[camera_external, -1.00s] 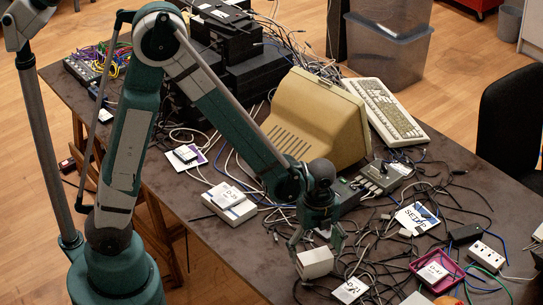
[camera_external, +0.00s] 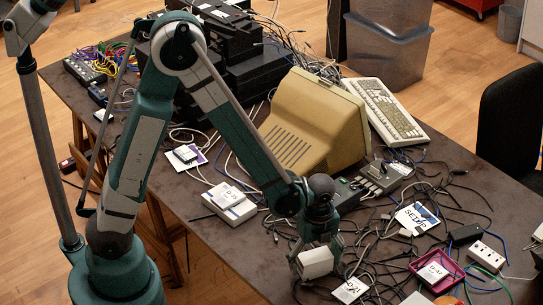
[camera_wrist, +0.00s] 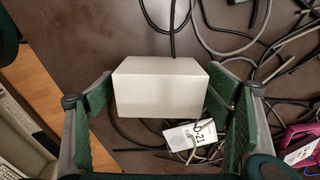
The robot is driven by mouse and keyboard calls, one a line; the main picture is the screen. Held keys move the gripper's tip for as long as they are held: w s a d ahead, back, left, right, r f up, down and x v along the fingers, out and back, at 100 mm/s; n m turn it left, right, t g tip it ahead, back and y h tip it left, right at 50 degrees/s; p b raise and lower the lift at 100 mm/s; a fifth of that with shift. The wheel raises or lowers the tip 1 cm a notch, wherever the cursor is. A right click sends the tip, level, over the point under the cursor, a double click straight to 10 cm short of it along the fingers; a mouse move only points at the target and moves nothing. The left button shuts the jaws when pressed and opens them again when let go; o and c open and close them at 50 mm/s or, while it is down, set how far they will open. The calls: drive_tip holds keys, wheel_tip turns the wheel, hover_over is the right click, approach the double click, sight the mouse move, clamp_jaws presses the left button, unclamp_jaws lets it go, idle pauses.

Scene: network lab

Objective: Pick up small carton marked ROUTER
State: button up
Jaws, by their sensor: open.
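A small pale carton (camera_external: 316,264) stands near the front edge of the dark table, and it fills the middle of the wrist view (camera_wrist: 160,88). No ROUTER lettering shows on the faces in sight. My gripper (camera_external: 318,257) is down at the carton, with a finger on either side of it. In the wrist view my gripper (camera_wrist: 164,100) is open, its green pads left and right of the carton. A gap shows on the left; the right finger is close, and contact there is unclear. The carton's underside is hidden.
A white box marked D-35 (camera_external: 230,207) lies to the left. A beige monitor (camera_external: 318,120) stands behind. A magenta tray (camera_external: 437,285) sits to the right.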

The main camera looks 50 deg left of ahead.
sight(317, 260)
drive_tip(key=shift+c, duration=0.5)
drive_tip(key=c, duration=1)
drive_tip(key=shift+o, duration=0.2)
drive_tip(key=shift+r, duration=0.2)
drive_tip(key=shift+r+p, duration=1.15)
drive_tip(key=shift+r, duration=3.65)
